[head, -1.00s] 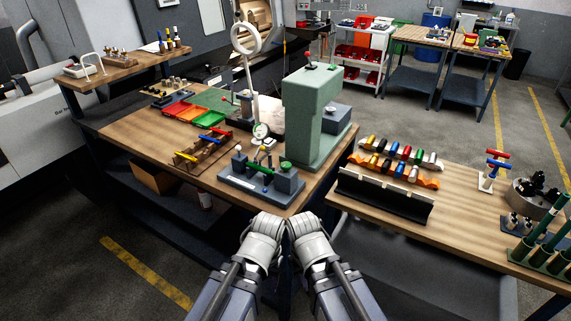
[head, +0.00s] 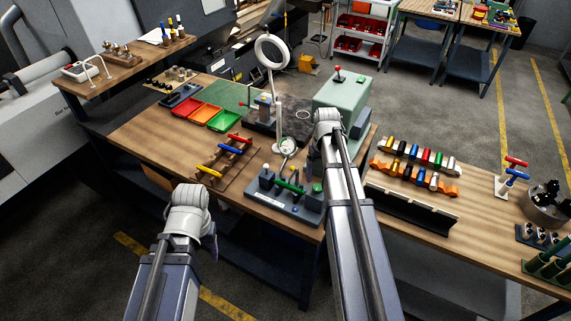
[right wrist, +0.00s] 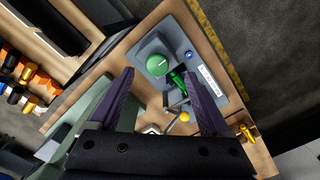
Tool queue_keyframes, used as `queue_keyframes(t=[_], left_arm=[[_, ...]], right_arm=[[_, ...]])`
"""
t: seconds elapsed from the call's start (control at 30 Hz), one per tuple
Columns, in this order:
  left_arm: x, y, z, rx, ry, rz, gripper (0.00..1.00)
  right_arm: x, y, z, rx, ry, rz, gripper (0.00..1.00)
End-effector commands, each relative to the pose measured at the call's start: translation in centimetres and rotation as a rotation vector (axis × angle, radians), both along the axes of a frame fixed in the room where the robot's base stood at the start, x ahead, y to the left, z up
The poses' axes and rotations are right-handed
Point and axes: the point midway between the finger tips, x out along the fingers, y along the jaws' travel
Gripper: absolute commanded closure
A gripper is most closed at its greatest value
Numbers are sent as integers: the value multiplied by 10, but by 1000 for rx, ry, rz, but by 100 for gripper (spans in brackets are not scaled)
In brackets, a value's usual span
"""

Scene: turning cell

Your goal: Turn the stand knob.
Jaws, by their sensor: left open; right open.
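In the right wrist view the green knob (right wrist: 158,65), with a white mark, lies beyond and between my right fingertips. My right gripper (right wrist: 159,73) is open and empty, apart from the knob. My left gripper (head: 212,246) hangs left of the stand, off the bench front; only a dark finger part shows, the rest is hidden.
A rack with red, blue and yellow handles (head: 225,160) stands left of the stand. A ring lamp (head: 271,52) and a green machine (head: 343,95) stand behind. A yellow ball (right wrist: 184,117) is near my right finger. The right bench (head: 470,190) holds coloured parts.

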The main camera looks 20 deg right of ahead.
Motion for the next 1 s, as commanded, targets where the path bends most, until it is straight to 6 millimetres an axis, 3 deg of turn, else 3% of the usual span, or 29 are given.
queue_keyframes(t=[0.13,0.47,1.0], left_arm=[[0,0,8,0,0,0,36],[0,0,-1,0,0,0,36],[0,0,-63,-1,-2,2,36]], right_arm=[[2,-18,8,3,-4,-19,18],[2,-18,-1,4,-4,-18,18],[2,-17,-63,4,-5,-18,18]])
